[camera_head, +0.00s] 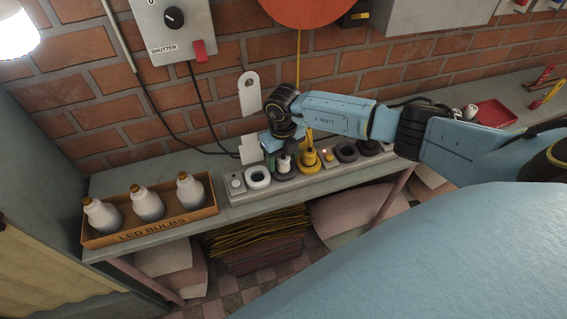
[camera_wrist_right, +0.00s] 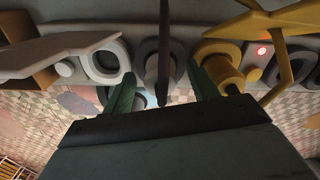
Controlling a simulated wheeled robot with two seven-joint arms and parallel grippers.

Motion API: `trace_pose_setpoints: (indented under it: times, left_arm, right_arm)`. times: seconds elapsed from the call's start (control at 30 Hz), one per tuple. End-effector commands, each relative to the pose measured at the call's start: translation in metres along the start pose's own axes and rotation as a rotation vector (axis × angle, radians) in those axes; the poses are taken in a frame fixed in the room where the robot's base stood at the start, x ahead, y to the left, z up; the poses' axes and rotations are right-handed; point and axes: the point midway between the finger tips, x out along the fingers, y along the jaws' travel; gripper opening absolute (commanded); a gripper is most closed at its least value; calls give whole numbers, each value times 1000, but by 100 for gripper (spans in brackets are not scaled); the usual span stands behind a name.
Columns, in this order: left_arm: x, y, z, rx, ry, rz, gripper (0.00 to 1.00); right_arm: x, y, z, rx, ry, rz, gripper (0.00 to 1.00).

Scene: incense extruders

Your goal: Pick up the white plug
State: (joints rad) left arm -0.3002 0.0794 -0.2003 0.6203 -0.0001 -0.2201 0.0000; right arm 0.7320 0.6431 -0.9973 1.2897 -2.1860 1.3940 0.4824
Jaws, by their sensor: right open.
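A white ring-shaped piece (camera_head: 258,178) with a dark centre sits near the left end of the grey socket strip (camera_head: 235,197); it also shows in the wrist view (camera_wrist_right: 107,62). I cannot tell whether it is a plug or an empty socket. Beside it is a grey ring-shaped piece (camera_head: 285,172) with a plug-like body, then a yellow plug (camera_head: 310,163) with a yellow cord. My right gripper (camera_wrist_right: 162,92) is open above the grey piece, its green fingers apart. A dark vertical strip hides part of that piece in the wrist view. My left gripper is not in view.
A cardboard box (camera_head: 150,226) of bulbs stands at the left of the bench. Pale hanging plates (camera_head: 249,93) are close to the gripper's left. Dark sockets (camera_head: 346,152) continue along the strip to the right. A red tray (camera_head: 497,113) lies farther right.

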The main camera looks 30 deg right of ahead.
Motion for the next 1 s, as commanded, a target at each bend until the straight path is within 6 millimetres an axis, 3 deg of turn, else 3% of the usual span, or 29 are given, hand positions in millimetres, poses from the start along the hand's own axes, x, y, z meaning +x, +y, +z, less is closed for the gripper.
trace_pose_setpoints:
  times: [0.1, 0.33, 0.7, 1.0]
  left_arm:
    - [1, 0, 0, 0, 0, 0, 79]
    - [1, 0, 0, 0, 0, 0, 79]
    - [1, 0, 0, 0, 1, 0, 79]
    - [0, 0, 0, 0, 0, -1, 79]
  right_arm:
    - [10, 0, 0, 1, -1, -1, 59]
    - [11, 0, 0, -1, -1, -1, 59]
    - [11, 0, 0, 0, -1, 0, 12]
    - [6, 0, 1, 0, -3, 0, 10]
